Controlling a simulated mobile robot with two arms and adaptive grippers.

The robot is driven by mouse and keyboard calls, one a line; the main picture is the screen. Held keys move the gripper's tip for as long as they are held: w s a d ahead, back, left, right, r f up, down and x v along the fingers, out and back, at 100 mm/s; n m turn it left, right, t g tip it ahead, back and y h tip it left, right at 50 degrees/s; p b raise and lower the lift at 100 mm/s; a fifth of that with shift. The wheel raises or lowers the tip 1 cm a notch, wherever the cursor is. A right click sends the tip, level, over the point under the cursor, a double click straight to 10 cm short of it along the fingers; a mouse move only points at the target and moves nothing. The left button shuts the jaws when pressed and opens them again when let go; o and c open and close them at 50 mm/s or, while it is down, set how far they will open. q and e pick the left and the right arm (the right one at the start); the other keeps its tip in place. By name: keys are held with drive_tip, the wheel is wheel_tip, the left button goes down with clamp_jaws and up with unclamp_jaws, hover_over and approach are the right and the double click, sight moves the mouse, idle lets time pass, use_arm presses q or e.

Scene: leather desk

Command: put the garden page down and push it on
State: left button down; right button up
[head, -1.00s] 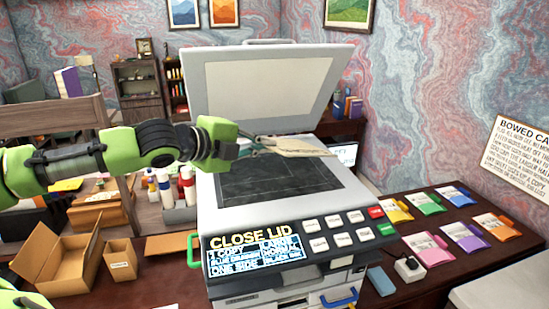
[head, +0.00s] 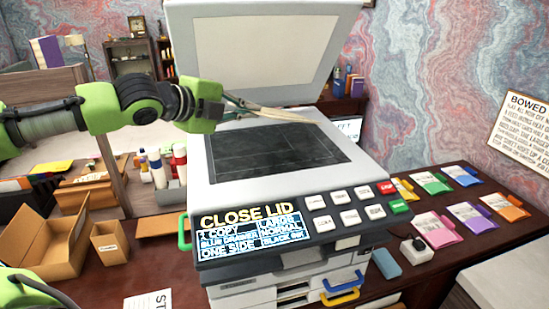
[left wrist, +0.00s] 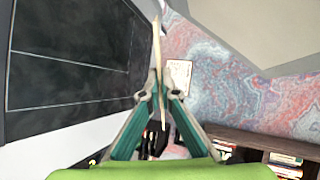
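My left gripper (head: 236,103) is shut on a thin cream page (head: 285,114), held over the back of the copier glass (head: 275,155). The page is almost edge-on in the head view, so its print cannot be read. In the left wrist view the teal fingers (left wrist: 158,90) close on the page (left wrist: 157,45), which shows as a thin strip beside the dark glass (left wrist: 70,55). The copier lid (head: 262,50) stands open behind. The copier screen (head: 254,233) reads CLOSE LID. My right gripper is not in view.
Several coloured packets, including a pink one (head: 432,226), lie on the desk right of the copier. A blue block (head: 386,262) lies near its front right. An open cardboard box (head: 42,243) and bottles (head: 158,168) stand on the left. The glass is otherwise clear.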

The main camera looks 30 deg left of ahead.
use_arm(q)
wheel_tip(320, 180, down, 4)
drive_tip(key=b, duration=0.3)
drive_tip(key=shift+s+d, duration=0.1)
drive_tip(key=shift+s, duration=0.05)
drive_tip(key=shift+f, duration=0.55)
drive_tip(key=c, duration=2.4)
unclamp_jaws()
drive_tip(key=shift+c, duration=0.2)
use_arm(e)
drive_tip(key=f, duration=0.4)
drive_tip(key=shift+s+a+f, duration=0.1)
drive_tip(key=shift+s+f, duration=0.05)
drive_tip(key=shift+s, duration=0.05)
use_arm(q)
drive_tip(key=shift+r, duration=0.1)
drive_tip(key=p+v, duration=0.4)
drive_tip(key=v, duration=0.4)
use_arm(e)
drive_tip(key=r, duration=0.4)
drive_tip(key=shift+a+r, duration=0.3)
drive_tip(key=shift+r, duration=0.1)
use_arm(q)
drive_tip(key=shift+p, duration=0.3)
